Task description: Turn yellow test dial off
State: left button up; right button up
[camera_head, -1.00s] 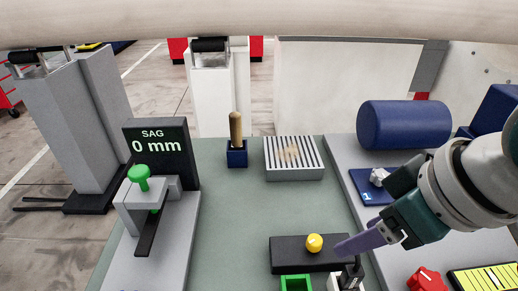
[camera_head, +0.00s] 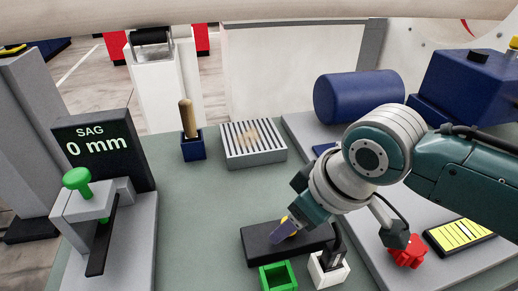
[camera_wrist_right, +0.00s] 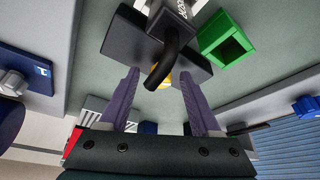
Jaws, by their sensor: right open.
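The yellow dial (camera_head: 285,220) sits on a black box (camera_head: 257,246) in the middle of the bench, mostly hidden by my right gripper in the head view. My right gripper (camera_head: 284,231) reaches down over the box from the right. In the right wrist view its two purple fingers (camera_wrist_right: 160,76) are open, with the yellow dial (camera_wrist_right: 164,82) showing between the fingertips. A black curved part partly covers the dial there. I cannot tell whether the fingers touch the dial, nor its setting. My left gripper is not in view.
A green open box (camera_head: 278,277) and a white holder (camera_head: 328,271) with a black item stand just in front. A red knob (camera_head: 407,252) and yellow-striped panel (camera_head: 461,236) lie right. A slatted block (camera_head: 253,145) is behind; the SAG gauge (camera_head: 98,146) stands left.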

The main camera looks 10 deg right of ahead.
grip_shut()
dwell(0.5)
